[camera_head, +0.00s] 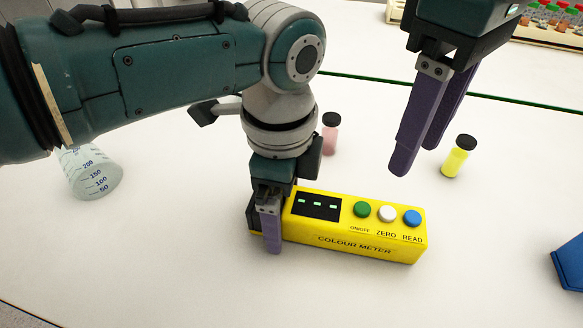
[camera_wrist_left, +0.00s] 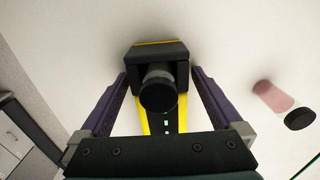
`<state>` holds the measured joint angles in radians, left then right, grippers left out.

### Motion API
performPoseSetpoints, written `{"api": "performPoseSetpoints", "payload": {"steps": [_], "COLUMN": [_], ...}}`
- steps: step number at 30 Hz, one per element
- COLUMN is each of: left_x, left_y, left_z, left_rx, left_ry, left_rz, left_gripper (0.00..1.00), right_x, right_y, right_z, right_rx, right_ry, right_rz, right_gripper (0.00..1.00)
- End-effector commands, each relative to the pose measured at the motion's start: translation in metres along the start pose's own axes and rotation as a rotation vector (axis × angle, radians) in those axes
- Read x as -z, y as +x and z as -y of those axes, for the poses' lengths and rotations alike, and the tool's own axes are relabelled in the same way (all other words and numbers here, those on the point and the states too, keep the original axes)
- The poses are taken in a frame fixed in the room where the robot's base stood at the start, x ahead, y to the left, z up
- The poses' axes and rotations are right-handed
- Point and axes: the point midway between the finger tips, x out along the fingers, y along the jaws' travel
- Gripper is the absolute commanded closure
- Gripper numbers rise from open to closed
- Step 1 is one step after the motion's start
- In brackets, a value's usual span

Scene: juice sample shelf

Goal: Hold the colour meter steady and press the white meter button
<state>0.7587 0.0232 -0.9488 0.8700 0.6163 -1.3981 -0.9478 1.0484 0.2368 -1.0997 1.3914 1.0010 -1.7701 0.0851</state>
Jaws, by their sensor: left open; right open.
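The yellow colour meter (camera_head: 330,234) lies on the white bench, its dark display (camera_head: 317,205) lit with green dashes. The white button (camera_head: 387,214), labelled ZERO, sits between a green and a blue button. My left gripper (camera_head: 278,218) is open at the meter's left end, one purple finger in front and the other hidden. In the left wrist view its fingers (camera_wrist_left: 160,78) stand on either side of the meter's dark end block and round black cap (camera_wrist_left: 158,95). Contact cannot be told. My right gripper (camera_head: 417,158) is open and empty, above and behind the buttons.
A pink vial (camera_head: 330,140) stands behind the meter and a yellow vial (camera_head: 456,162) to the right, both black-capped. A beaker (camera_head: 92,175) stands at left. A blue object (camera_head: 570,262) is at the right edge. The bench in front of the meter is clear.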

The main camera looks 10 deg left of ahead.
Motion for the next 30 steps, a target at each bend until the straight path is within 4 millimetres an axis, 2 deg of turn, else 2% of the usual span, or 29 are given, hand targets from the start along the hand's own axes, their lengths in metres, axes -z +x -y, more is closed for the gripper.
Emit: {"api": "performPoseSetpoints", "payload": {"steps": [9, 30], "left_x": [-0.0002, -0.0003], "left_y": [0.0019, 0.0016], "left_z": [-0.0003, -0.0002], "left_rx": [0.0, 0.0], "left_ry": [0.0, -0.001], "left_rz": [0.001, 0.001], "left_gripper": [0.02, 0.81], "right_x": [0.0, 0.0], "right_y": [0.0, 0.0], "right_z": [0.0, 0.0], "right_rx": [0.0, 0.0], "right_ry": [0.0, 0.0], "right_rz": [0.0, 0.0], "right_gripper": [0.5, 0.5]}}
